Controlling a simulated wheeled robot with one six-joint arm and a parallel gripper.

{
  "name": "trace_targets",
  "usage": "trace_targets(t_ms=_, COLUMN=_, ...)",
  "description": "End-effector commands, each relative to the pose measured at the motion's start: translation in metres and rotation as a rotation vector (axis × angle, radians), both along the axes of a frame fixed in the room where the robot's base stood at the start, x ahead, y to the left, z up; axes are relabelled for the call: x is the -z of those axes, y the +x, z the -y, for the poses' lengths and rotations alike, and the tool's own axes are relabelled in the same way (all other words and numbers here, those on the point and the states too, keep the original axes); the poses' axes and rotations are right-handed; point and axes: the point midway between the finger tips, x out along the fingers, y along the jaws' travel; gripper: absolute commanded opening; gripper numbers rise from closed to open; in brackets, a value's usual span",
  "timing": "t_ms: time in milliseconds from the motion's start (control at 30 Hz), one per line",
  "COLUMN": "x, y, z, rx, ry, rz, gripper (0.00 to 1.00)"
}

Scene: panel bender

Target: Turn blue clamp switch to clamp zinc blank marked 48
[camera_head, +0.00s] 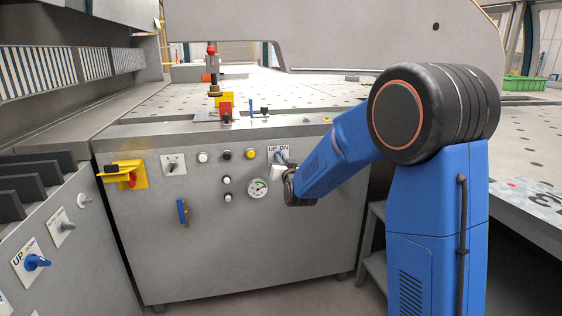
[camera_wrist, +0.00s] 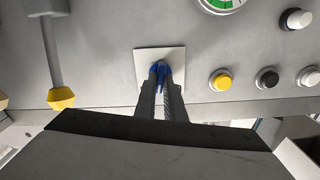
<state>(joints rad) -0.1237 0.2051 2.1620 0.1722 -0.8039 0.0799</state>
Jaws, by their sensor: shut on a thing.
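In the wrist view the blue switch (camera_wrist: 161,70) stands on a white square plate (camera_wrist: 147,55). My gripper (camera_wrist: 160,84) is shut on it, one finger on each side. In the head view my gripper (camera_head: 284,168) is at the panel and its wrist partly hides the plate. No blank marked 48 can be made out. A pale plate with a partly seen black marking (camera_head: 540,198) lies at the far right.
Near the switch are a yellow button (camera_head: 250,154), a gauge (camera_head: 258,188), and black and white buttons. A blue handle (camera_head: 182,211) is lower left. Another blue switch (camera_head: 37,262) is on the left cabinet. A red-topped post (camera_head: 212,70) stands on the perforated table (camera_head: 150,97).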

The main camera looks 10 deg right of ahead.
Motion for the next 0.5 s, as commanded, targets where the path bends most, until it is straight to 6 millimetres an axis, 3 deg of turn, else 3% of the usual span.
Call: trace_targets(t_ms=500, x=0.0007, y=-0.0002, z=0.0014, rx=0.0, ry=0.298, rz=0.0, gripper=0.0)
